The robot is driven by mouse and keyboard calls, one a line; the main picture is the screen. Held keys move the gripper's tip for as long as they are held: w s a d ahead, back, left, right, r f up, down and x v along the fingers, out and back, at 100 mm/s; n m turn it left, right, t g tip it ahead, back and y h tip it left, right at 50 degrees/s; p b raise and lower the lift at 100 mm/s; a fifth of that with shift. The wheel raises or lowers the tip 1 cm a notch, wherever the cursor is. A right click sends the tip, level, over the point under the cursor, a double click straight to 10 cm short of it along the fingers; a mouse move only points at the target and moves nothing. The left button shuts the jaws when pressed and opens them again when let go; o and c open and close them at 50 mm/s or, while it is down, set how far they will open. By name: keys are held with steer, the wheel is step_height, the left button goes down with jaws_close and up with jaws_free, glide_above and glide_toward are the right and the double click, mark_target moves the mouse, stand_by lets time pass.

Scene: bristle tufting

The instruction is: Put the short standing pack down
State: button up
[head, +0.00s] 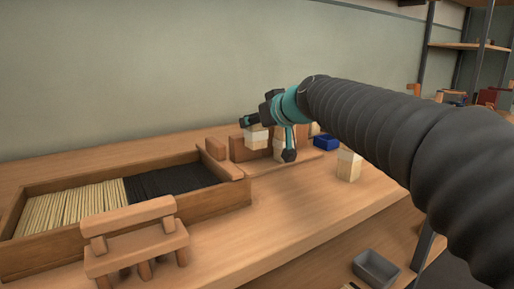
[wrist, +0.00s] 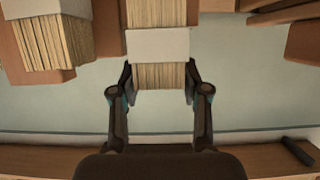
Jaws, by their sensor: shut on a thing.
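In the wrist view my gripper (wrist: 160,85) is shut on a short pack of pale bristles (wrist: 160,75) with a broad white band. One finger lies on each side of it. In the head view my gripper (head: 270,138) is over the back of the bench, by brown wooden blocks. A pale banded pack (head: 257,138) shows between its fingers, partly hidden; I cannot tell whether its base touches anything. A second banded pack (wrist: 55,42) is at the upper left of the wrist view, apart from the fingers.
Another banded pack (head: 348,165) stands on the bench right of my gripper, with a blue box (head: 326,142) behind. A wooden tray (head: 215,203) of pale and black bristles lies left. A small wooden stand (head: 130,219) is in front of it. Bare bench (head: 290,205) lies between.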

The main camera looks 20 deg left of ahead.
mark_target(260, 138)
steer(key=shift+f+b, duration=0.55)
steer(key=shift+f, duration=1.95)
steer(key=shift+s+f, duration=0.1)
steer(key=o, duration=1.1)
steer(key=shift+o, duration=0.2)
steer(key=shift+r, duration=0.25)
steer(key=b+v, duration=0.1)
steer(key=v, duration=1.1)
steer(key=shift+f, duration=0.15)
